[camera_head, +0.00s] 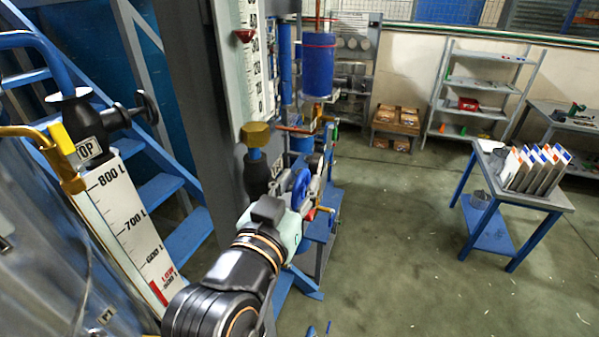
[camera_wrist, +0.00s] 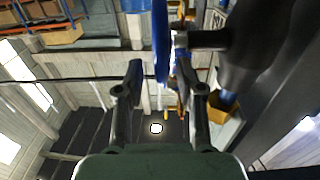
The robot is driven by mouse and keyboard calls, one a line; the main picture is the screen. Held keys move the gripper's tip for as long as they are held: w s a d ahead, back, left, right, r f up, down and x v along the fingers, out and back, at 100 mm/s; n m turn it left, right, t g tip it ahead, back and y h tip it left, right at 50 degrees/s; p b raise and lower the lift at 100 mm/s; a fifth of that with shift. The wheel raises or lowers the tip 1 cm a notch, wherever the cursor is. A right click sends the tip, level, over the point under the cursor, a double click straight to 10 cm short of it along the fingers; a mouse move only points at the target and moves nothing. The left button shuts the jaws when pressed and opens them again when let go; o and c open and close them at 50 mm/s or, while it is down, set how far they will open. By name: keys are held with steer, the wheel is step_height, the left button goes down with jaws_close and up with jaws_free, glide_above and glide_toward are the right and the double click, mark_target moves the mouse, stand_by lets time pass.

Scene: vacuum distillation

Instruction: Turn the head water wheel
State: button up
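The head water wheel, a blue handwheel (camera_head: 301,187), shows just beyond my gripper (camera_head: 307,197) near the middle of the head view. In the wrist view the blue wheel (camera_wrist: 160,42) is seen almost edge-on, joined to a dark valve body (camera_wrist: 218,42) on its right. My gripper (camera_wrist: 160,80) is open there, one finger on each side of the wheel's line. Gaps show between the wheel and both fingers, and I see no contact. In the head view my arm partly hides the wheel and its mount.
A blue cylinder (camera_head: 318,65) hangs behind. A level scale (camera_head: 125,215) is at left. Open floor (camera_head: 410,240) lies to the right, before a blue-legged table (camera_head: 545,200).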

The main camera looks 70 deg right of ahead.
steer(key=shift+w+d, duration=0.1)
steer(key=shift+d, duration=1.2)
jaws_close()
steer(key=shift+f, duration=0.15)
steer(key=shift+a+f+h+b, duration=0.1)
steer(key=shift+f+h+b, duration=0.2)
steer(key=shift+b, duration=0.55)
steer(key=shift+a+f+h+b, duration=0.15)
steer(key=shift+h+b, duration=0.15)
steer(key=shift+b, duration=0.55)
steer(key=shift+r+h+b, duration=0.25)
steer(key=shift+h+b, duration=0.15)
steer(key=shift+b, duration=0.5)
steer(key=shift+r, duration=0.3)
